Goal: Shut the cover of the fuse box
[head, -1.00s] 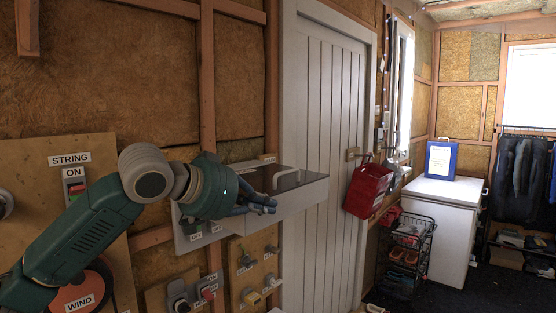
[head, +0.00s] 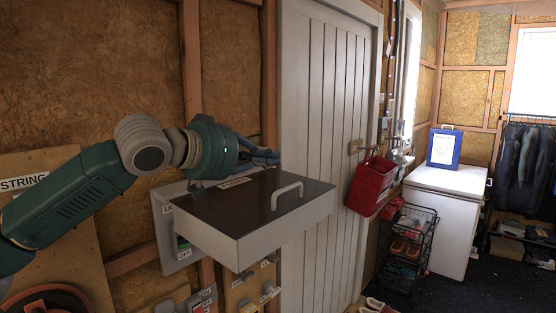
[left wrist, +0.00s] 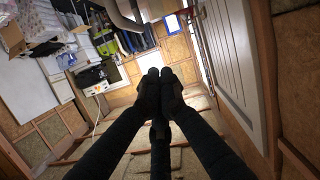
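The fuse box (head: 170,228) is a grey box on the wall at the left middle of the head view, with a switch marked OFF showing on it. Its cover (head: 238,236) is open and sticks out from the wall, with a dark panel on top and a pale handle (head: 286,190). My left gripper (head: 272,157) is above and behind the cover, near its wall side; I cannot tell if it touches. In the left wrist view its dark fingers meet at the tips (left wrist: 161,76) with nothing between them. My right gripper is not in view.
A white door (head: 325,130) stands right behind the cover. A red basket (head: 371,183) hangs beyond it, above a black wire rack (head: 408,245) and near a white chest (head: 445,222). Other switches (head: 203,300) sit below the fuse box. The STRING board (head: 40,230) is at left.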

